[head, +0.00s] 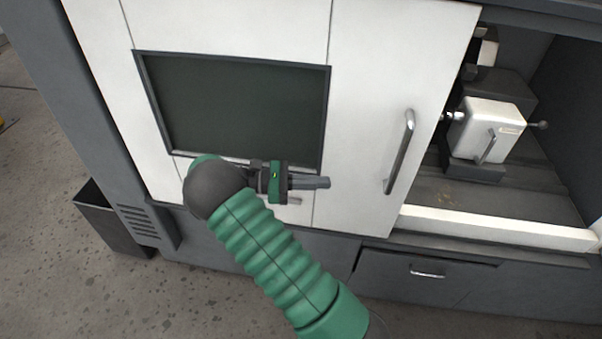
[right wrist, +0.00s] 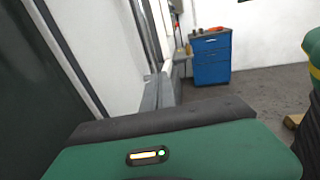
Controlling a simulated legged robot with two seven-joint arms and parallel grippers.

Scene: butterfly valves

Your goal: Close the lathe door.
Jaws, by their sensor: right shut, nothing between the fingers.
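The lathe door is a white sliding panel (head: 365,60) with a vertical metal handle (head: 401,150) near its right edge. To its right the lathe's opening is uncovered, and the machine inside (head: 490,130) shows. My right gripper (head: 325,183) is shut and empty. It is in front of the door, left of the handle and apart from it, with its fingers pointing right. In the right wrist view the green gripper body fills the bottom, and the door face (right wrist: 105,45) is at the left. My left gripper is not in view.
A dark window (head: 235,105) is left of the handle. A drawer (head: 428,272) with a small handle is below the door. A dark bin (head: 110,225) stands at the lower left. A blue cabinet (right wrist: 210,60) stands beyond, with open floor in front of it.

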